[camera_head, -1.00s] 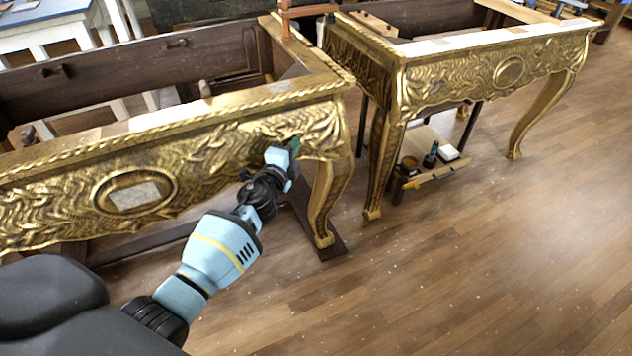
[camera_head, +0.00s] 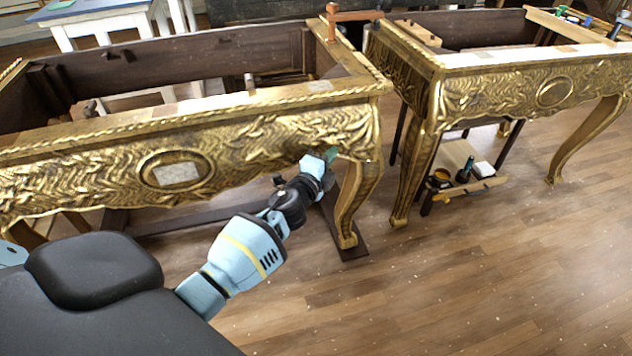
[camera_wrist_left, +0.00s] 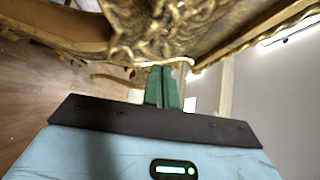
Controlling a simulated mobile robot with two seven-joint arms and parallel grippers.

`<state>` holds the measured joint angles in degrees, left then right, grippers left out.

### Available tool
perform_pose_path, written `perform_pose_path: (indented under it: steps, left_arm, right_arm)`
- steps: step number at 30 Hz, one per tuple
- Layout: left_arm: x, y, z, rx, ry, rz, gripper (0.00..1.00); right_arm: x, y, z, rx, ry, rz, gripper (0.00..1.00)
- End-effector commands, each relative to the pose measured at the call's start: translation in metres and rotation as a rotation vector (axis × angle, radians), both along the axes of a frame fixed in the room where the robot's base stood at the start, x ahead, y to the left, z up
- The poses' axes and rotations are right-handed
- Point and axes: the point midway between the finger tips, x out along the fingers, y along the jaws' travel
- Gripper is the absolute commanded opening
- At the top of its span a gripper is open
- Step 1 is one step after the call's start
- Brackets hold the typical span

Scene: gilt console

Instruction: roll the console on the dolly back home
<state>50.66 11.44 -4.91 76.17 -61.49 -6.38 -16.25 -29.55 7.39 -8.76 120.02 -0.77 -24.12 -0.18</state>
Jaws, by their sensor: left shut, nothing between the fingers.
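The gilt console (camera_head: 258,137) with carved front and oval plaque fills the left half of the head view. Its right front leg (camera_head: 357,200) stands on a dark wooden dolly (camera_head: 354,252), mostly hidden under the console. My left gripper (camera_head: 329,157) is at the carved front, near the right corner. In the left wrist view its green fingers (camera_wrist_left: 162,88) are together with nothing between them, and their tips are at the carved gilt edge (camera_wrist_left: 150,50). I cannot tell whether they touch it. My right gripper is not in view.
A second gilt console (camera_head: 520,95) stands close on the right, with a narrow gap between. A low wooden stand (camera_head: 460,160) with small items sits under it. A white-legged table (camera_head: 95,20) is behind at left. The wood floor (camera_head: 480,290) in front is clear.

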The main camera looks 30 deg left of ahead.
Motion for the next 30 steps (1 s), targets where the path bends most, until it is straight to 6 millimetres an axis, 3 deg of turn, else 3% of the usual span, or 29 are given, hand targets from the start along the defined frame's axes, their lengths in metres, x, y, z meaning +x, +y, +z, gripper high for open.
perform_pose_path:
  steps: [9,15,30]
  left_arm:
    - [-0.057,-0.005,0.0,0.001,0.002,-0.002,0.0]
    - [-0.079,-0.006,0.0,0.0,0.002,-0.001,0.0]
    - [-0.088,-0.007,0.0,0.0,0.001,-0.001,0.0]
  right_arm:
    - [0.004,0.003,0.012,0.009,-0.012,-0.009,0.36]
    - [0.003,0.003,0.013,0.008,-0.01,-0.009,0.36]
    - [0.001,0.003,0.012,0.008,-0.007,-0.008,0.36]
